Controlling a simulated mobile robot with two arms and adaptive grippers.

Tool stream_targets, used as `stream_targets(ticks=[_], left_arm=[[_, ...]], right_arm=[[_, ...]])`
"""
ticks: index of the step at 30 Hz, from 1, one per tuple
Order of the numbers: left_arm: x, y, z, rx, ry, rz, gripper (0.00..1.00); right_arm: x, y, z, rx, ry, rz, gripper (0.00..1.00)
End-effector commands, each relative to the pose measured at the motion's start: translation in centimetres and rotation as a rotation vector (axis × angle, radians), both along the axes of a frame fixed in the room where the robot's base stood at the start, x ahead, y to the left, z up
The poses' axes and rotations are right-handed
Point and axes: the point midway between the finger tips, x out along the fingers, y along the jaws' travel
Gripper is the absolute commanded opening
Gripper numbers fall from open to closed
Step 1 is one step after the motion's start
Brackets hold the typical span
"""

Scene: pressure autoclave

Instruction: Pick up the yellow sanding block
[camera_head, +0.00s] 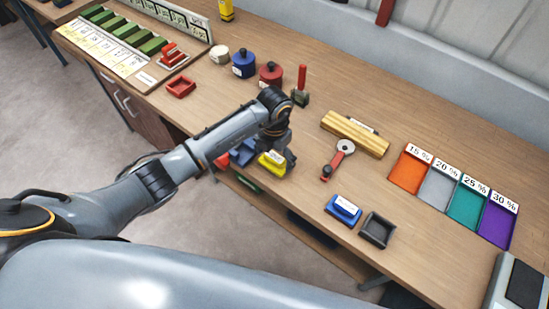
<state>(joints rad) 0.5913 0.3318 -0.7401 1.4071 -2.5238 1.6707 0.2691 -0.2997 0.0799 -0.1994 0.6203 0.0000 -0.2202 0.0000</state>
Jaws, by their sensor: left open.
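The yellow sanding block (271,164) lies near the front edge of the wooden bench, with a pale label on its top. My left gripper (279,155) points down right over it, and its dark fingers hide part of the block. The fingers are open; I cannot tell whether they touch the block. My right gripper is not in view.
Blue blocks (242,153) sit just left of the yellow one. A blue labelled block (343,210), a black tray (377,231), a red-handled tool (338,160) and wooden strips (355,134) lie to the right. Coloured percentage trays (410,170) are further right.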

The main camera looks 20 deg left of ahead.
Motion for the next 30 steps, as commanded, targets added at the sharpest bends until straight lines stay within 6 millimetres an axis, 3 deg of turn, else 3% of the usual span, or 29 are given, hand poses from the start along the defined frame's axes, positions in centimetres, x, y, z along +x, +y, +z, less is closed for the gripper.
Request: stream_targets(ticks=[7,16,30], left_arm=[[0.05,0.01,-0.16,-0.001,-0.002,0.001,0.87],[-0.03,0.04,-0.25,0.000,0.001,0.001,0.27],[-0.18,0.15,0.06,0.004,0.006,0.000,0.27]], right_arm=[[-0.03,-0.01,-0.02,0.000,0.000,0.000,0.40],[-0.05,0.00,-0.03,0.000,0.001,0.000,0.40],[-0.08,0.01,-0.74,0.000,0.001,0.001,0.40]])
